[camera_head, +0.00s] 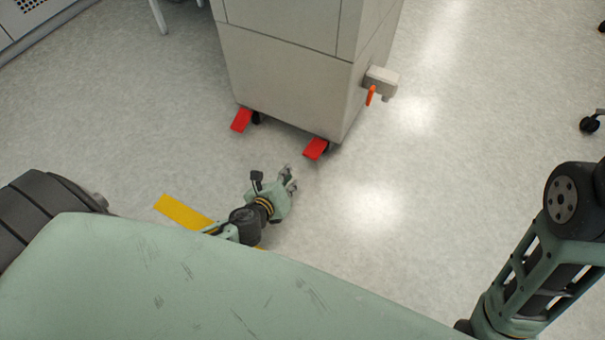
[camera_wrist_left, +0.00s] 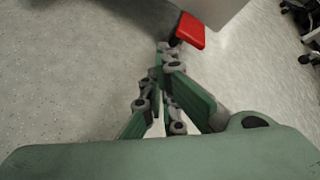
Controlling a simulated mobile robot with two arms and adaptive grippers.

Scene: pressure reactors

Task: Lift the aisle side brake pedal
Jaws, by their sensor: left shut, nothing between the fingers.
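Two red brake pedals stick out at the foot of a grey cabinet on casters: a left pedal (camera_head: 241,120) and a right pedal (camera_head: 316,149). The frames do not mark which is the aisle side one. My left gripper (camera_head: 291,177) is low over the floor, in front of and a little left of the right pedal. In the left wrist view the gripper (camera_wrist_left: 168,56) is shut and empty, with one red pedal (camera_wrist_left: 190,31) just beyond its fingertips to the right. A small gap seems to separate them; contact cannot be told. My right gripper is out of view.
The grey cabinet (camera_head: 285,75) stands behind the pedals, with an orange-handled fitting (camera_head: 371,95) on its right side. Yellow floor tape (camera_head: 183,211) lies left of my left arm. The floor right of the cabinet is clear up to a chair caster (camera_head: 590,125).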

